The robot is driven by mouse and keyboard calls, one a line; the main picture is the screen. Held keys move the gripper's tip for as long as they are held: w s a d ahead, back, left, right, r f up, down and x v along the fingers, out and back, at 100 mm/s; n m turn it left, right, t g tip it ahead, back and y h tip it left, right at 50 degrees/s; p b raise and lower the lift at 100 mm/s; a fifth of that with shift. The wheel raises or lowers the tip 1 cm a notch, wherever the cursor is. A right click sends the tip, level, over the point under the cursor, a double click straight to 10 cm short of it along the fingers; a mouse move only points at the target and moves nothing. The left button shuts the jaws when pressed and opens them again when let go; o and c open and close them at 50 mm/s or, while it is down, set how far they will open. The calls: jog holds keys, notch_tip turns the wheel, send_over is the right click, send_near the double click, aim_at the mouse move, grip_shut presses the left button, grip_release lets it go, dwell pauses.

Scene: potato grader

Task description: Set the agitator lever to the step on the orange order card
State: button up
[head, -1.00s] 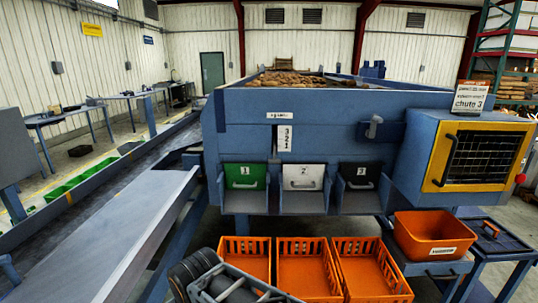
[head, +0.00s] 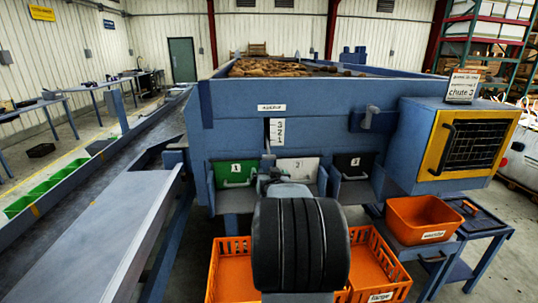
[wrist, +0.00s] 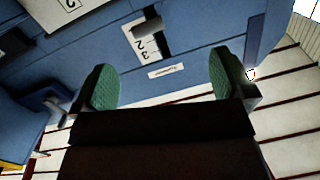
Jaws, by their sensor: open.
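The agitator scale (head: 277,131), a white plate with 3 at the top down to 1, is on the blue front panel under a small label (head: 271,107). The wrist view sees the scale upside down (wrist: 140,42), beside a dark slot. The dark lever knob (wrist: 147,28) sits over the scale past the 2, seemingly near the 1. In the head view my arm crowds the scale's lower end. My gripper (wrist: 163,80) is open and empty, its green-padded fingers apart, short of the panel. The order card (head: 462,86) stands atop the yellow-framed box; "chute 3" reads, smaller lines do not.
Chute flaps 1 (head: 236,171), 2 (head: 306,170) and 3 (head: 353,166) lie below the scale. Orange crates (head: 228,268) stand below. A conveyor (head: 100,215) runs along the left.

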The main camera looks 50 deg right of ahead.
aim_at(269, 154)
jog(key=shift+t+h, duration=0.3)
jog(key=shift+h, duration=0.1)
jog(key=p+x, duration=0.1)
jog(key=x, duration=0.3)
jog(key=s+d+p+x, duration=0.1)
jog(key=p+x, duration=0.1)
jog(key=x, duration=0.3)
jog(key=d+p+x, duration=0.1)
jog(key=x, duration=0.4)
jog(key=shift+d+r, duration=0.2)
jog(key=shift+r, duration=0.05)
jog(key=shift+c, duration=0.4)
jog(key=shift+s, duration=0.1)
jog(key=c, duration=1.2)
jog(key=shift+o, duration=0.3)
jog(key=shift+s+a+r, duration=0.1)
jog(key=shift+r, duration=0.6)
jog(key=shift+s+a+r, duration=0.1)
jog(key=shift+r, duration=0.6)
notch_tip(269, 154, up, 10)
jog(key=p, duration=0.3)
jog(key=shift+w, duration=0.2)
jog(key=shift+d, duration=0.15)
